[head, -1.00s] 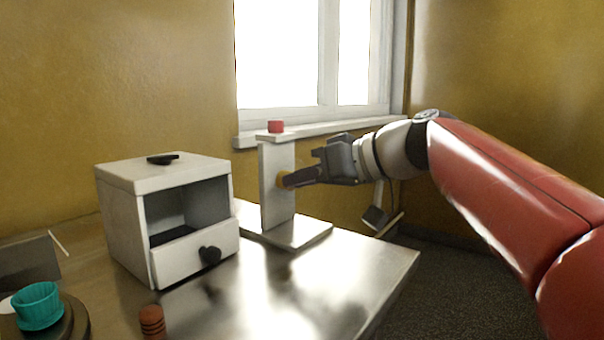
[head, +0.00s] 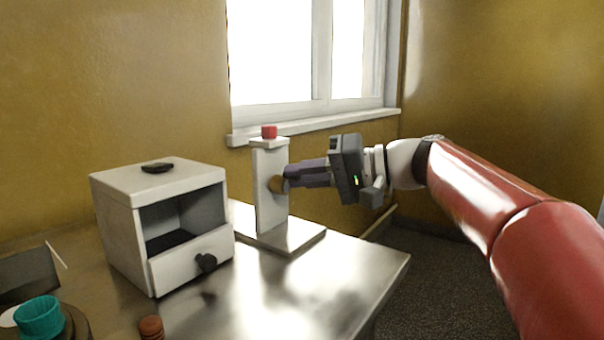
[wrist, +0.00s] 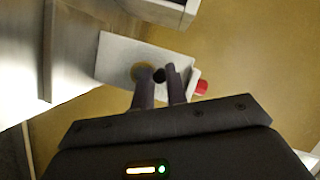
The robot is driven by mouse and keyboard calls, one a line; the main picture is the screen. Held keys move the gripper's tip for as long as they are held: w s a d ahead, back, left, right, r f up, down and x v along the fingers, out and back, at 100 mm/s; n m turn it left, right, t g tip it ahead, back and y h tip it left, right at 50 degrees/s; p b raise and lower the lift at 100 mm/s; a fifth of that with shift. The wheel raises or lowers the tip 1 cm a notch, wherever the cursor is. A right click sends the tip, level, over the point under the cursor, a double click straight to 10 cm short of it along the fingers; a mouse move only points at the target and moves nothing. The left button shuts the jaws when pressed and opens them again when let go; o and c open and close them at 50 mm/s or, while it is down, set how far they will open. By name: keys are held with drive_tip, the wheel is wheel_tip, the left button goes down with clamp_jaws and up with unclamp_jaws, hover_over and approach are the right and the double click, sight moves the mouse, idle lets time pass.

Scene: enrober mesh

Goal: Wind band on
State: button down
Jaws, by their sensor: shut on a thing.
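A white upright stand (head: 270,208) rises from a flat base plate on the metal table, with a red cap (head: 269,131) on top. A round brass-coloured disc (head: 276,184) sits on the side of its post. In the wrist view the disc (wrist: 141,72) shows behind the left finger, with a small dark knob (wrist: 159,75) beside it, between the fingertips. My gripper (head: 288,178) reaches in from the right, its fingers level at the disc. It is shut on the dark knob; the exact contact is small and partly hidden. No band can be made out.
A white open-fronted box (head: 122,240) with a black front knob (head: 206,262) stands left of the stand. A teal fluted cup (head: 40,318) and a brown ribbed piece (head: 151,328) are at the front left. The table's front right is clear.

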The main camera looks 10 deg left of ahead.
drive_tip(key=shift+w+m, duration=0.1)
drive_tip(key=shift+m, duration=0.2)
idle(0.4)
drive_tip(key=c, duration=1.4)
unclamp_jaws()
drive_tip(key=d+r, duration=0.1)
drive_tip(key=d, duration=0.6)
drive_tip(key=shift+d+b, duration=0.3)
drive_tip(key=shift+d, duration=0.1)
drive_tip(key=shift+r, duration=0.1)
